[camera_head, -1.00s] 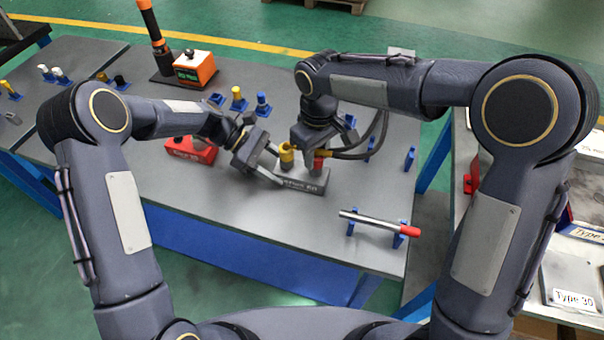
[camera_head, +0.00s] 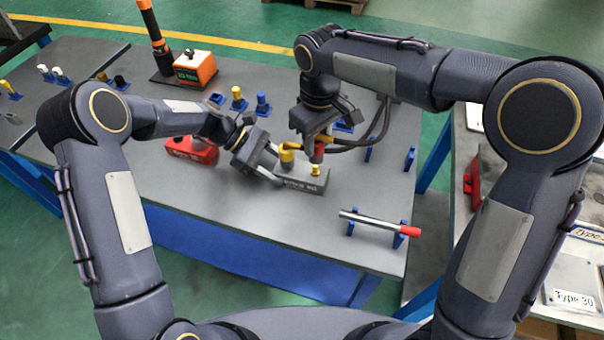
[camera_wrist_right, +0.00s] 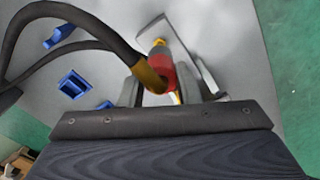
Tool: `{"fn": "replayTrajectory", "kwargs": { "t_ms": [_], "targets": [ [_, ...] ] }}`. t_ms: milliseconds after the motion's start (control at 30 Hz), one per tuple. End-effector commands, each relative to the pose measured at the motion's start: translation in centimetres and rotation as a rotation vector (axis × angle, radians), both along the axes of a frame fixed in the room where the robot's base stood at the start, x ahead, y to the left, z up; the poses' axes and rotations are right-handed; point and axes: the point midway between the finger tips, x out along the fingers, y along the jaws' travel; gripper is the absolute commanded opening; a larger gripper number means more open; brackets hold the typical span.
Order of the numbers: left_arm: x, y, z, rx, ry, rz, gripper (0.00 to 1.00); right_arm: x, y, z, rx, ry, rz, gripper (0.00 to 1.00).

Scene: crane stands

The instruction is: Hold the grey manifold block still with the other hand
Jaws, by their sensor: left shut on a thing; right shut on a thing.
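The grey manifold block (camera_head: 302,186) lies on the table, with a larger yellow fitting at its left end and a small yellow fitting (camera_head: 315,170) near its right end. My left gripper (camera_head: 275,178) is shut on the block at its left end. My right gripper (camera_head: 318,143) is above the block's right end, shut on a red hose coupling (camera_head: 319,155) with a black hose. The coupling is above the small yellow fitting.
A red block (camera_head: 191,150) lies left of my left gripper. A silver rod with a red end (camera_head: 372,222) rests on blue supports at the front right. Blue holders (camera_head: 263,105) and an orange box (camera_head: 194,69) stand behind.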

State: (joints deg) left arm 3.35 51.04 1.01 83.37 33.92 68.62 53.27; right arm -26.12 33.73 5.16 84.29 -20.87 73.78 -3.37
Motion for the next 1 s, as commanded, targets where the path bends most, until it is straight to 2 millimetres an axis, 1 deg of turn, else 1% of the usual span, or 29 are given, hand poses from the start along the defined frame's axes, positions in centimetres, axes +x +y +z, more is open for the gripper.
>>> {"fn": "replayTrajectory", "kwargs": {
  "t_ms": [100, 333, 367, 500, 533, 567, 867, 1000],
  "targets": [
    [0.0, 0.0, 0.1, -0.001, 0.000, -0.001, 0.23, 0.0, 0.0, 0.4, 0.000, 0.000, 0.000, 0.05],
    [0.0, 0.0, 0.1, -0.001, 0.000, -0.001, 0.23, 0.0, 0.0, 0.4, 0.000, 0.000, 0.000, 0.05],
    [0.0, 0.0, 0.1, -0.001, 0.000, -0.001, 0.56, 0.0, 0.0, 0.4, 0.000, 0.000, 0.000, 0.05],
    [0.0, 0.0, 0.1, -0.001, 0.000, -0.001, 0.74, 0.0, 0.0, 0.4, 0.000, 0.000, 0.000, 0.05],
    [0.0, 0.0, 0.1, -0.001, 0.000, -0.001, 0.78, 0.0, 0.0, 0.4, 0.000, 0.000, 0.000, 0.05],
    [0.0, 0.0, 0.1, -0.001, 0.000, -0.001, 0.80, 0.0, 0.0, 0.4, 0.000, 0.000, 0.000, 0.05],
    [0.1, 0.2, 0.2, 0.000, -0.001, 0.001, 0.80, 0.0, 0.0, 0.4, 0.000, 0.000, 0.000, 0.05],
    [0.6, 1.4, 1.0, -0.001, -0.002, 0.003, 0.80, 0.0, 0.0, 0.4, 0.000, 0.000, 0.000, 0.05]
  ]
}}
